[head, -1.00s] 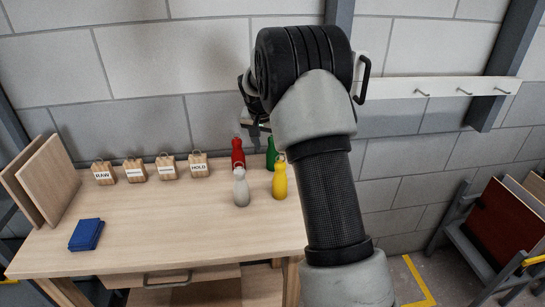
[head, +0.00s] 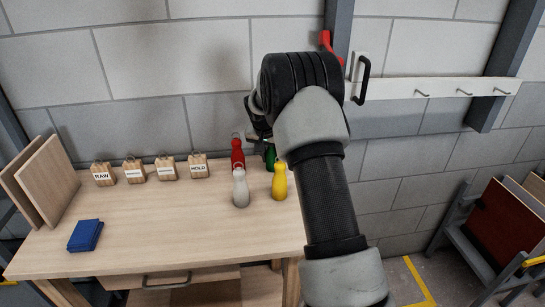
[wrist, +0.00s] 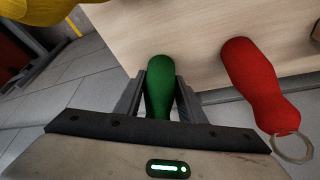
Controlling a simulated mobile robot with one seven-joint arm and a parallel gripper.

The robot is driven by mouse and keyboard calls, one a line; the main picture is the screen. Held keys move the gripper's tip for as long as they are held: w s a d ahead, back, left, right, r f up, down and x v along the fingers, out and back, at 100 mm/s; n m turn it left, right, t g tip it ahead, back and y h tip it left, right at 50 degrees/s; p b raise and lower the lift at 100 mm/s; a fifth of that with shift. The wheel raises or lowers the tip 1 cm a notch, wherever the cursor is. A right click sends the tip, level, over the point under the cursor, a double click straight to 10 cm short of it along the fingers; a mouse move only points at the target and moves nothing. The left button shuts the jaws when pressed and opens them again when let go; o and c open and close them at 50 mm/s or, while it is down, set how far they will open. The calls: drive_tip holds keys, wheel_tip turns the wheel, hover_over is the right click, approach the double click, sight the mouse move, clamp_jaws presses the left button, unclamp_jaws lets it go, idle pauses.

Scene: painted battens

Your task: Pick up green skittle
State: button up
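The green skittle (wrist: 160,95) lies between the two fingers of my gripper (wrist: 160,76) in the wrist view, its near end hidden by the gripper's body. The fingers stand on either side of it with narrow gaps, so the gripper looks open around it. In the head view the green skittle (head: 270,158) stands at the back right of the table, partly hidden by my arm. My gripper (head: 266,137) is just above and around its top there, mostly hidden by the wrist.
The red skittle (head: 237,155) stands close on the left, the yellow skittle (head: 279,182) in front, and the grey skittle (head: 240,190) front left. Several labelled wooden blocks (head: 167,168) line the back. A blue item (head: 86,235) lies at the left of the table (head: 170,220).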

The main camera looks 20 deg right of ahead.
drive_tip(key=c, duration=0.5)
wheel_tip(320, 180, up, 10)
drive_tip(key=shift+r+p, duration=0.1)
drive_tip(key=shift+p, duration=0.35)
drive_tip(key=shift+c, duration=0.2)
